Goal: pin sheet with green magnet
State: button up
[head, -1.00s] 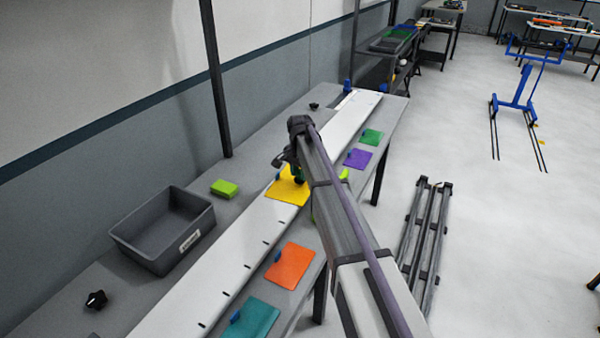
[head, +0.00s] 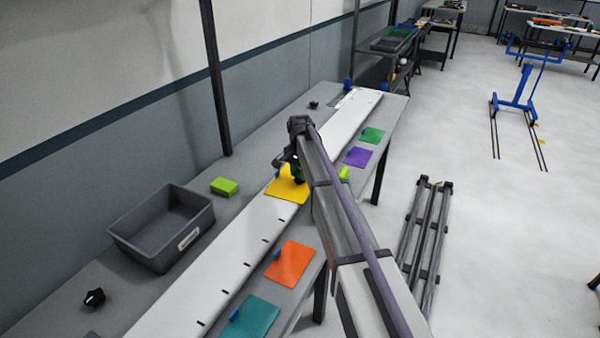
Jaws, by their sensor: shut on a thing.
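A yellow sheet (head: 284,190) lies across the long white panel (head: 225,260), near the middle of the bench. A blue piece shows at its upper left edge. My gripper (head: 296,176) is above the right part of the yellow sheet, shut on a small green magnet (head: 298,179). The arm and gripper hide most of the magnet, and I cannot tell whether it touches the sheet.
A grey bin (head: 160,229) and a lime block (head: 224,186) stand left of the panel. Teal (head: 255,317), orange (head: 289,262), purple (head: 359,157) and green (head: 372,135) sheets lie along the bench's right side. A black knob (head: 95,297) sits at lower left.

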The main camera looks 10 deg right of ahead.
jog(key=shift+f+b, duration=0.3)
dwell(0.9)
jog(key=o, duration=1)
notch_tip(320, 180, up, 11)
jog(key=p, duration=1)
jog(key=shift+f+p, duration=0.15)
jog(key=shift+p, duration=0.25)
jog(key=shift+n, duration=0.5)
jog(key=s+n, duration=0.2)
jog(key=s, duration=1)
jog(key=s+n, duration=0.3)
jog(key=s, duration=0.9)
jog(key=s+n, duration=0.3)
jog(key=s, duration=0.9)
jog(key=shift+s, duration=0.35)
